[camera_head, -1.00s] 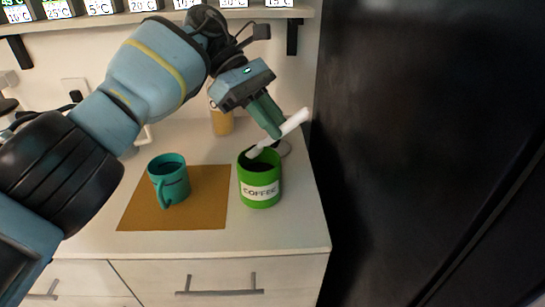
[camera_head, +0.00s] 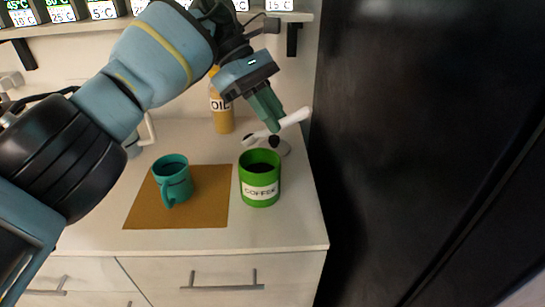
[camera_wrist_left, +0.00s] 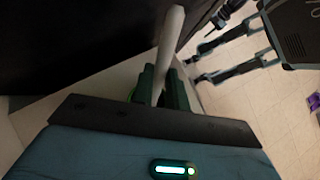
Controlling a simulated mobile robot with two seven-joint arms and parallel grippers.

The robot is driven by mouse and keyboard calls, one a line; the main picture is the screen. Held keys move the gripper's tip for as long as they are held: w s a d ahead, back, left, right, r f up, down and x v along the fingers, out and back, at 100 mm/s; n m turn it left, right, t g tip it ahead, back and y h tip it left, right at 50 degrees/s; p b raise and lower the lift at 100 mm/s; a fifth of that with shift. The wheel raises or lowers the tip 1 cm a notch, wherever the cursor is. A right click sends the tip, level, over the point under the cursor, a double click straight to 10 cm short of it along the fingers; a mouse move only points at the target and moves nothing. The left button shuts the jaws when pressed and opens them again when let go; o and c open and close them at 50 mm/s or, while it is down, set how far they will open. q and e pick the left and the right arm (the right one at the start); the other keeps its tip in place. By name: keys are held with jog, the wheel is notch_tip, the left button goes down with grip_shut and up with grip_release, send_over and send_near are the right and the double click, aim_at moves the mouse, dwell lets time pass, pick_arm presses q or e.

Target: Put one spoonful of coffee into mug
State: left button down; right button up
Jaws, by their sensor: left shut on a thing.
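My left gripper (camera_head: 268,113) is shut on a white spoon (camera_head: 293,118), which is tilted with its handle up to the right. The spoon's small bowl end (camera_head: 248,140) hangs just above and behind the rim of the green coffee canister (camera_head: 260,191). Something dark shows at the bowl end, but its load is too small to judge. The canister is open with dark coffee inside. The teal mug (camera_head: 174,184) stands upright to the left on a brown mat (camera_head: 212,212). In the left wrist view the spoon handle (camera_wrist_left: 170,45) rises between the green fingers.
An oil bottle (camera_head: 222,113) stands behind, near the wall. A shelf (camera_head: 70,28) with several displays runs above. A tall black surface (camera_head: 420,130) bounds the counter on the right. The counter's front strip is clear.

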pick_arm(q)
jog(key=t+y+p, duration=0.1)
jog(key=r+y+p, duration=0.1)
jog(key=shift+t+y, duration=0.3)
jog(key=shift+t, duration=0.1)
jog(key=shift+t+y+p, duration=0.3)
jog(key=shift+y, duration=0.1)
jog(key=shift+f, duration=0.1)
pick_arm(e)
jog(key=shift+t, duration=0.3)
jog(key=r, duration=0.1)
jog(key=w+r, duration=0.2)
jog(key=shift+r, duration=0.3)
pick_arm(q)
jog(key=shift+r+t+y+p, duration=0.6)
jog(key=shift+t+y+p, duration=0.1)
jog(key=shift+y+p, duration=0.2)
jog(key=shift+f, duration=0.15)
pick_arm(e)
jog(key=shift+w+r, duration=0.25)
jog(key=shift+r, duration=0.25)
jog(key=shift+w+r, duration=0.25)
jog(key=shift+r, duration=0.25)
jog(key=shift+f, duration=0.1)
